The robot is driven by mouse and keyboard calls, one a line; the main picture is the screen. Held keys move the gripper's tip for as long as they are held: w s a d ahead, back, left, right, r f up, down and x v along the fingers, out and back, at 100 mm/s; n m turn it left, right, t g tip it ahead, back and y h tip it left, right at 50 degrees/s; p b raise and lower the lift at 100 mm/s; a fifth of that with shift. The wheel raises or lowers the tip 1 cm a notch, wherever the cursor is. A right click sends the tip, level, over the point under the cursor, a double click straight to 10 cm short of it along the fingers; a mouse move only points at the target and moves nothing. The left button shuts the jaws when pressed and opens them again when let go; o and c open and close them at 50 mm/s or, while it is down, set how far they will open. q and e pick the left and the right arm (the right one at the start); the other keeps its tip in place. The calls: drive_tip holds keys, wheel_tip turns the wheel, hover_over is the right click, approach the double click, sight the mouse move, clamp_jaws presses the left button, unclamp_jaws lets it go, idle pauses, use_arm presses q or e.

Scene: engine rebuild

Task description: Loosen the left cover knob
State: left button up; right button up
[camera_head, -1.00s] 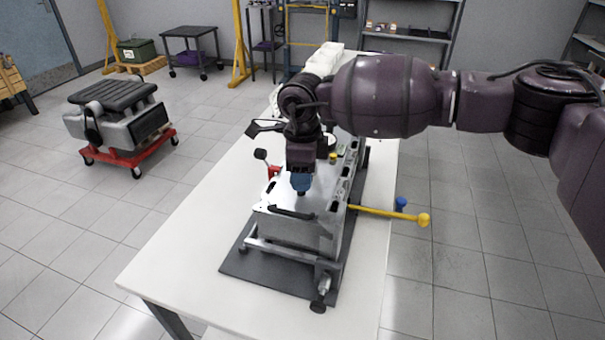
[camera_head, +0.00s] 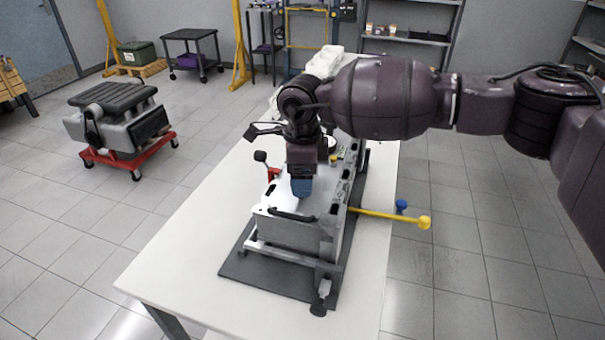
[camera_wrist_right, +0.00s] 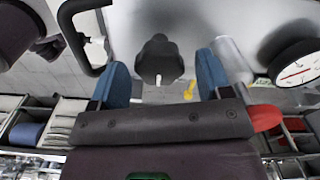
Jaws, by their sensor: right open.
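The engine unit with a pale metal cover (camera_head: 268,220) stands in a frame on a dark mat on the white table. My right gripper (camera_head: 302,190) points down over the cover, its blue fingers hiding what is below them in the head view. In the right wrist view, a black lobed knob (camera_wrist_right: 158,58) lies between the two blue fingertips of the open right gripper (camera_wrist_right: 163,75). Gaps show on both sides of the knob, and neither finger visibly touches it. I cannot tell from the pictures alone whether it is the left knob. My left gripper is not in view.
A black handle (camera_wrist_right: 80,30) and a round gauge (camera_wrist_right: 297,68) flank the knob in the right wrist view. A yellow rod (camera_head: 385,214) sticks out to the right of the unit. The white table (camera_head: 180,255) is clear at the left front.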

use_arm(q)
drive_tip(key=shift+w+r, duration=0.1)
use_arm(e)
wheel_tip(320, 180, up, 11)
idle(0.6)
drive_tip(key=shift+f, duration=0.1)
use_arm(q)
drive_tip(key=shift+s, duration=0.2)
